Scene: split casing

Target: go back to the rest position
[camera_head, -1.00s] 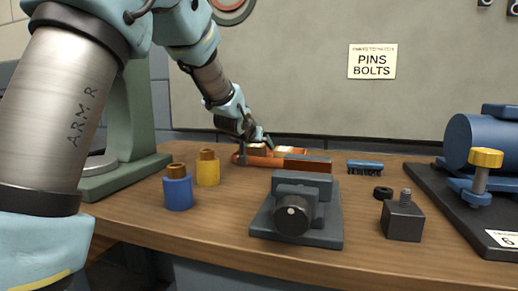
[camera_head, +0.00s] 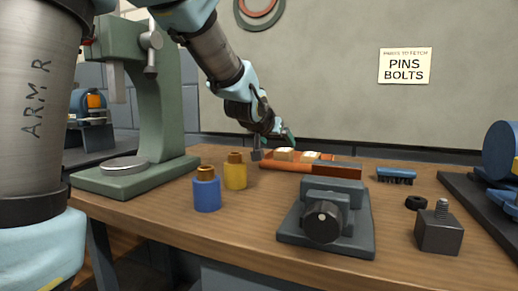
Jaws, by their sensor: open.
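My gripper (camera_head: 272,146) is open, over the back of the workbench. It is just left of and above an orange tray-like piece (camera_head: 327,155) with pale blocks (camera_head: 284,154) in it. I see nothing held between the fingers, though they are small and partly dark. My arm reaches down to it from the upper left. No mark for a rest position shows.
A grey vise (camera_head: 325,225) stands front centre, with a brown-orange piece (camera_head: 338,170) behind its top. A blue cylinder (camera_head: 207,194) and a yellow one (camera_head: 235,175) stand left, near a green press (camera_head: 163,130). A brush (camera_head: 396,175), black ring (camera_head: 416,203) and bolted block (camera_head: 439,232) lie right.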

